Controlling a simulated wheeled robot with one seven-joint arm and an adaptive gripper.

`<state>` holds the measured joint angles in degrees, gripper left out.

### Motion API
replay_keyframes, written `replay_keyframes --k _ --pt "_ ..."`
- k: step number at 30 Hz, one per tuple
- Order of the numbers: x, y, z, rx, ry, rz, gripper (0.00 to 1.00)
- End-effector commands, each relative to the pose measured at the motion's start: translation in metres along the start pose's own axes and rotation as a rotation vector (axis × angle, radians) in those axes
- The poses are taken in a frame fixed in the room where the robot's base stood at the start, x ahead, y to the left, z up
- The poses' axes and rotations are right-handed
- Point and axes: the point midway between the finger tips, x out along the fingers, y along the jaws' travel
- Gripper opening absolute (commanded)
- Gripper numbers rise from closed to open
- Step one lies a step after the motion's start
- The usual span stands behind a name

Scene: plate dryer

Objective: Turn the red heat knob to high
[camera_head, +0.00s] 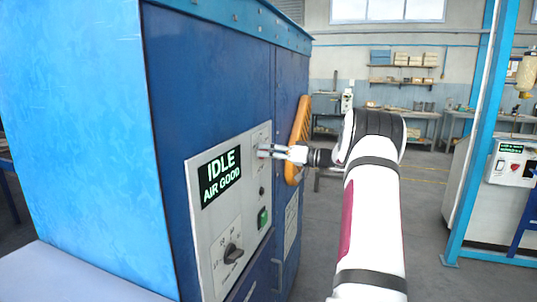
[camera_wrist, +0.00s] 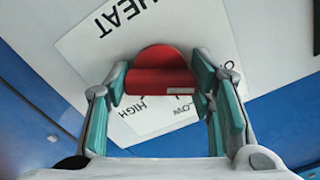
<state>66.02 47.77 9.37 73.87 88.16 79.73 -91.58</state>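The red heat knob (camera_wrist: 160,78) is in the middle of the wrist view, on a white label plate (camera_wrist: 222,32) reading HEAT, HIGH and LOW. Its grip bar lies across the picture, its ends towards my two fingers. My gripper (camera_wrist: 161,82) is open, with one finger on each side of the knob. The fingers are very close to the knob; I cannot tell whether they touch it. In the head view my gripper (camera_head: 262,151) is at the upper part of the control panel (camera_head: 229,222), and it hides the knob there.
The panel has a display (camera_head: 219,178) reading IDLE, AIR GOOD, a black dial (camera_head: 233,253) and a green button (camera_head: 263,218). An orange slotted part (camera_head: 300,135) stands out from the blue cabinet (camera_head: 205,90) close beside my wrist.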

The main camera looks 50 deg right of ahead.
Motion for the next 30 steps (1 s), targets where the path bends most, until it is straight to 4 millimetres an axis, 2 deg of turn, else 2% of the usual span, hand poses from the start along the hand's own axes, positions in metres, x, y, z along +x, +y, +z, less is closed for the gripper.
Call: replay_keyframes --k 2,14,20,30 --pt "0.0001 0.0000 0.0000 0.000 0.000 0.000 0.21" --pt "0.0000 0.0002 -0.0001 0.053 0.001 0.001 0.22" --pt "0.0000 0.0004 -0.0002 0.176 0.002 0.001 0.22" --pt "-0.0005 -0.0003 -0.0003 0.489 0.002 0.001 0.22"
